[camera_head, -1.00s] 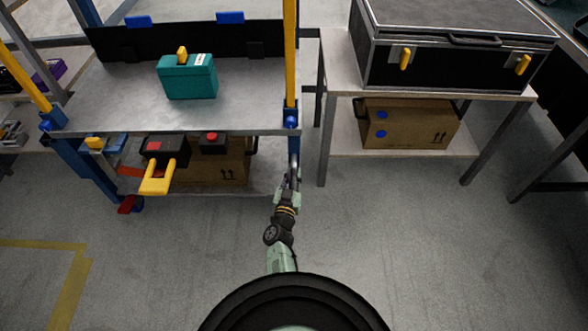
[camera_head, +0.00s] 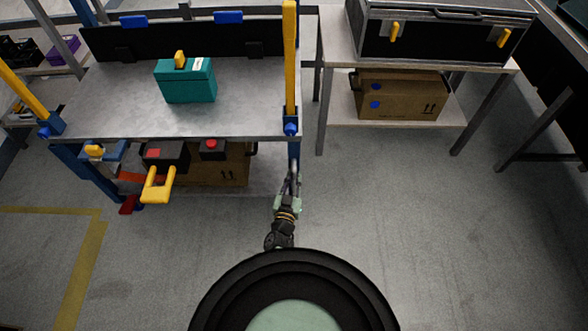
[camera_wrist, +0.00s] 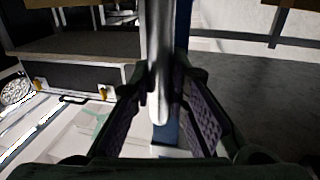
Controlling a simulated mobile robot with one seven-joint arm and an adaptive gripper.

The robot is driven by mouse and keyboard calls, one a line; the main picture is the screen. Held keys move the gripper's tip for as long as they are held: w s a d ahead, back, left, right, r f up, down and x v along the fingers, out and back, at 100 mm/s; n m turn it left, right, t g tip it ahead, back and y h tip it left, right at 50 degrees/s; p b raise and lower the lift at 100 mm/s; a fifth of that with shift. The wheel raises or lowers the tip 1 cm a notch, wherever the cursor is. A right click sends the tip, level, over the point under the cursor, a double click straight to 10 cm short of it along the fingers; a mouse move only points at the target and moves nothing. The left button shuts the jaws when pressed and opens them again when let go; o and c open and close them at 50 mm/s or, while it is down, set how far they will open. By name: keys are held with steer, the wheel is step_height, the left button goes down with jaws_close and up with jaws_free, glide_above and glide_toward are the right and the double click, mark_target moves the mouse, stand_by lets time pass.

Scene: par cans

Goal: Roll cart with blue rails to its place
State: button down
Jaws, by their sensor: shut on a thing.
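The cart with blue rails stands in front of me in the head view, with a grey top shelf (camera_head: 120,105), blue posts and tall yellow handles (camera_head: 290,60). A teal case (camera_head: 188,82) sits on its top shelf. My gripper (camera_head: 291,185) is at the cart's right front post, below the top shelf. In the wrist view my gripper (camera_wrist: 164,85) is shut on a metal bar (camera_wrist: 160,50) of the cart, one finger on each side. A blue post (camera_wrist: 166,132) shows behind the bar. The wheels are mostly hidden.
Black-and-red boxes (camera_head: 166,154) and a cardboard box (camera_head: 228,165) are on the lower shelf. A bench with a black case (camera_head: 440,38) stands close at the right. A yellow floor line (camera_head: 86,250) lies at the left. The floor at right front is clear.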

steer(key=shift+s, duration=1.25)
steer(key=c, duration=1.5)
jaws_free()
steer(key=shift+c, duration=0.2)
steer(key=shift+r, duration=0.1)
step_height(320, 180, up, 10)
